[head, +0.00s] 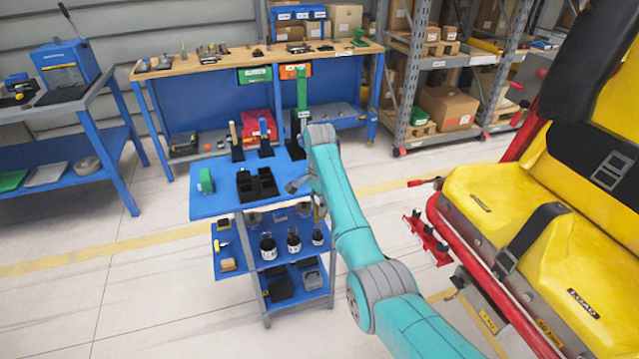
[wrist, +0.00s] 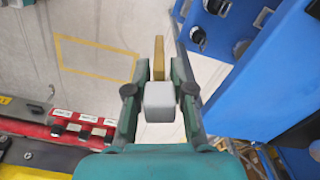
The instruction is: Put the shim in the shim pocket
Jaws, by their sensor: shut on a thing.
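My gripper (wrist: 159,88) is shut on a pale grey block (wrist: 159,103) in the wrist view. A thin brass-coloured strip (wrist: 158,57) stands out from the block, between the fingers; together they look like the shim and its grip. A red rack (wrist: 82,129) with white labels and dark slots lies at lower left in the wrist view, apart from the gripper. It seems to be the red rack (head: 428,240) beside the yellow seats in the head view. I cannot tell which slot is the shim pocket.
A blue cart (head: 215,203) with bottles and dark bins stands left of my arm; its blue edge (wrist: 243,85) is close on the right in the wrist view. Yellow ride seats (head: 510,200) with a red frame stand at the right. Open floor (head: 400,210) lies between.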

